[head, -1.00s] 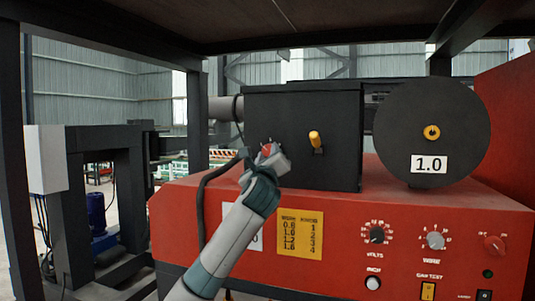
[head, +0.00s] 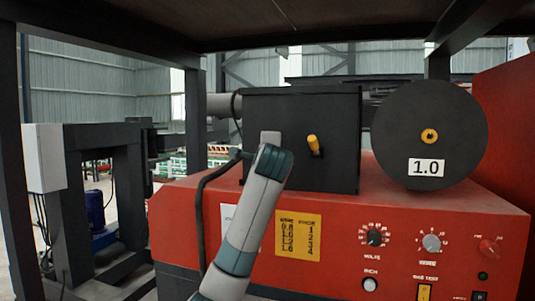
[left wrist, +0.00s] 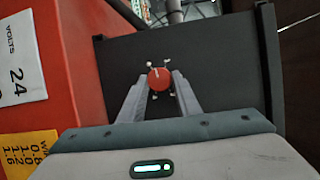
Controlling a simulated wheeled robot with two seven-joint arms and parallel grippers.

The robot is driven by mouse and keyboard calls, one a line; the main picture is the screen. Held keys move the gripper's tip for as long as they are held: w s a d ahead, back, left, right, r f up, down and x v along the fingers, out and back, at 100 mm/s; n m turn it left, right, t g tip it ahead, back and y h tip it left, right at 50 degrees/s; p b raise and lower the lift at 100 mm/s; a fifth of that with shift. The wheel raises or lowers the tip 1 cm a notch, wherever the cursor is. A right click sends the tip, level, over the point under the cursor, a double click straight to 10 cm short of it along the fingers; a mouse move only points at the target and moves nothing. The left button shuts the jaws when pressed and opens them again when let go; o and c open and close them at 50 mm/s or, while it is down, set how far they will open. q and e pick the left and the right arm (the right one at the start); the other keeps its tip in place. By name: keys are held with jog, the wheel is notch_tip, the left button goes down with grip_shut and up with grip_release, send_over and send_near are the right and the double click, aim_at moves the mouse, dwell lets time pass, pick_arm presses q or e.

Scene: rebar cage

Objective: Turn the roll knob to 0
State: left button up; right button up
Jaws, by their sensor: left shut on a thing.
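The roll knob (left wrist: 160,79) is a small round red knob on the front of a black box (head: 300,170). A pale pointer line shows on its upper part in the left wrist view, with several small white marks around it; their numbers are too small to read. My left gripper (left wrist: 160,84) has one finger on each side of the knob and is shut on it. In the head view my left wrist is in front of the box and hides the knob and most of the gripper (head: 270,140). My right gripper is not in view.
A yellow lever (head: 314,144) sticks out of the black box right of my wrist. A black disc (head: 428,125) marked 1.0 stands farther right. The red machine (head: 330,240) below carries a volts knob (head: 374,238), a wire knob (head: 431,243) and a yellow chart (head: 298,236).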

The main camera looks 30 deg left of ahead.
pick_arm(q)
jog(key=n+g+h, duration=0.1)
jog(key=n, duration=0.2)
jog(key=shift+r, duration=0.1)
jog(key=shift+n, duration=0.3)
dwell(0.3)
jog(key=o, duration=1.1)
jog(key=shift+a, duration=0.1)
jog(key=shift+c, duration=0.2)
jog(key=shift+s, duration=0.1)
jog(key=b+v, duration=0.7)
jog(key=v, duration=1)
jog(key=shift+b, duration=0.35)
jog(key=shift+s, duration=0.2)
